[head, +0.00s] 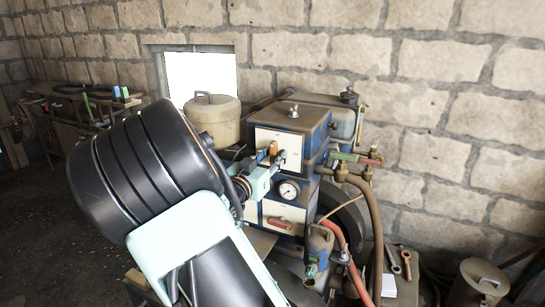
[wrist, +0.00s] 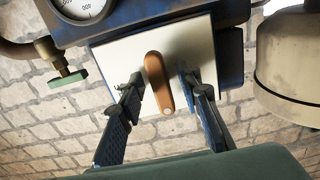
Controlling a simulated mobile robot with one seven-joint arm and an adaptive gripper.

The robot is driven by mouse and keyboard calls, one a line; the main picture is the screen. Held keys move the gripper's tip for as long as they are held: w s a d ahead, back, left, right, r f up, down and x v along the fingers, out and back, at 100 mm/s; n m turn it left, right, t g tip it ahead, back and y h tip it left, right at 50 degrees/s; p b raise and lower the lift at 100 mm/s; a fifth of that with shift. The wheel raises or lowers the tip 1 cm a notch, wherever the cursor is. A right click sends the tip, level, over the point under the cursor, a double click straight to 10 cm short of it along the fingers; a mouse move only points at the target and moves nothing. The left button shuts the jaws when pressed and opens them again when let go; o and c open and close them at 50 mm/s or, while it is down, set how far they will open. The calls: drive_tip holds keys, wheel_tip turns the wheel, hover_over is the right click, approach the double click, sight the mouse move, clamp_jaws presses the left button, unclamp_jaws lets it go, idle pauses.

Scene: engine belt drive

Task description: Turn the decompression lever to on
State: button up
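The decompression lever is a rounded orange-brown handle (wrist: 158,84) on a white plate (wrist: 205,42) in the wrist view. In the head view the lever (head: 273,149) shows small on the front of the blue engine box, partly behind my gripper. My gripper (wrist: 161,88) is open, with one dark finger on each side of the lever. Gaps show between the lever and both fingers, so it is not gripped. In the head view my gripper (head: 270,166) is right at the plate. Any on or off marks are too small to read.
A round gauge (head: 289,190) sits below the plate. A beige canister (head: 212,120) stands left of the engine box. A red hose (head: 338,236) and a brown hose (head: 375,220) hang at the right. A green-handled valve (wrist: 68,80) shows left in the wrist view.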

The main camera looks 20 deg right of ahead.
clamp_jaws()
drive_tip(key=shift+f+m+b, duration=0.15)
drive_tip(key=shift+m+b, duration=0.15)
drive_tip(key=shift+b, duration=0.05)
drive_tip(key=shift+f+m+b, duration=0.1)
drive_tip(key=shift+m+b, duration=0.8)
drive_tip(key=shift+b, duration=0.2)
drive_tip(key=m+b, duration=0.4)
drive_tip(key=b, duration=0.1)
drive_tip(key=m+b, duration=0.4)
drive_tip(key=shift+w+a+b, duration=0.1)
drive_tip(key=shift+b, duration=0.2)
drive_tip(key=m+b, duration=0.3)
drive_tip(key=b, duration=0.1)
drive_tip(key=shift+m, duration=0.3)
drive_tip(key=m+b, duration=0.4)
drive_tip(key=shift+r, duration=0.4)
